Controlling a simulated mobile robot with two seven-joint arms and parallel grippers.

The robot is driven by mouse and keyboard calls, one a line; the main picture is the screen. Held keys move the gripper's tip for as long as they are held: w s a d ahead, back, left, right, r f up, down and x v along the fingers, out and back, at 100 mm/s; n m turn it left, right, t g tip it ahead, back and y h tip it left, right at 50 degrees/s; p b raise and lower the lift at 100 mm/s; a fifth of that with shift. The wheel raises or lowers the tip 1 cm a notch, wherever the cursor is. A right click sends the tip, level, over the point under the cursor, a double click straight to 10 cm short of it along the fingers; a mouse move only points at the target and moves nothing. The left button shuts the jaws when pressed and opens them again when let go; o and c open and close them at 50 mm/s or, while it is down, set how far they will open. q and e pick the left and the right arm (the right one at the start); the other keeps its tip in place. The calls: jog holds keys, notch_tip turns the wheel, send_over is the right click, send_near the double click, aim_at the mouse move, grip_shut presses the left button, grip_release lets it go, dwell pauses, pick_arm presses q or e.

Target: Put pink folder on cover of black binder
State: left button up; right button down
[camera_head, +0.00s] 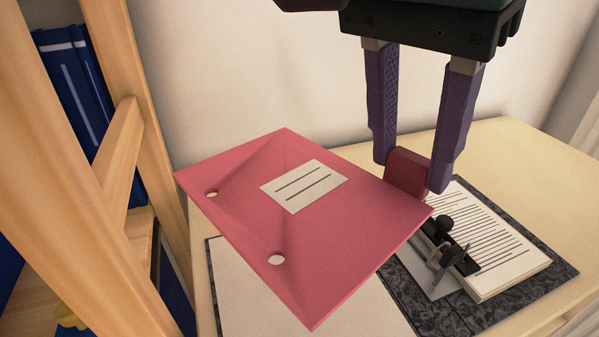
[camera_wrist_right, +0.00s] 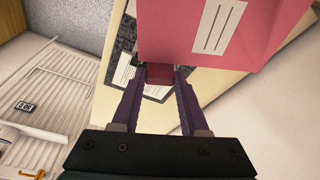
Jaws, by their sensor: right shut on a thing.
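The pink folder (camera_head: 330,225) has a white label with dark lines and two punched holes. My right gripper (camera_head: 408,175) is shut on the dark red tab at its edge and holds the folder in the air, tilted, above the open binder. The folder also shows in the right wrist view (camera_wrist_right: 205,40), with the right gripper (camera_wrist_right: 158,78) on its tab. The black binder (camera_head: 432,308) lies open on the table, dark and mottled. Its pale inner cover is at left, partly hidden under the folder. Its lever clip and stack of lined paper are at right. My left gripper is not in view.
A pale table (camera_head: 525,150) carries the binder, with bare room behind and to the right of it. A wooden shelf (camera_head: 110,170) with blue binders (camera_head: 72,80) stands close at the left. A wall rises behind the table.

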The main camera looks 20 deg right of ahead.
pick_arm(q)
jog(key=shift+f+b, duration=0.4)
pick_arm(e)
notch_tip(320, 180, down, 10)
jog(key=shift+f, duration=0.1)
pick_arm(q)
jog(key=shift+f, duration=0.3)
pick_arm(e)
notch_tip(320, 180, down, 4)
jog(key=shift+f, duration=0.1)
pick_arm(q)
jog(key=shift+b, duration=0.3)
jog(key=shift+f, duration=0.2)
pick_arm(e)
jog(key=shift+f, duration=0.15)
jog(key=shift+c, duration=2.1)
grip_release()
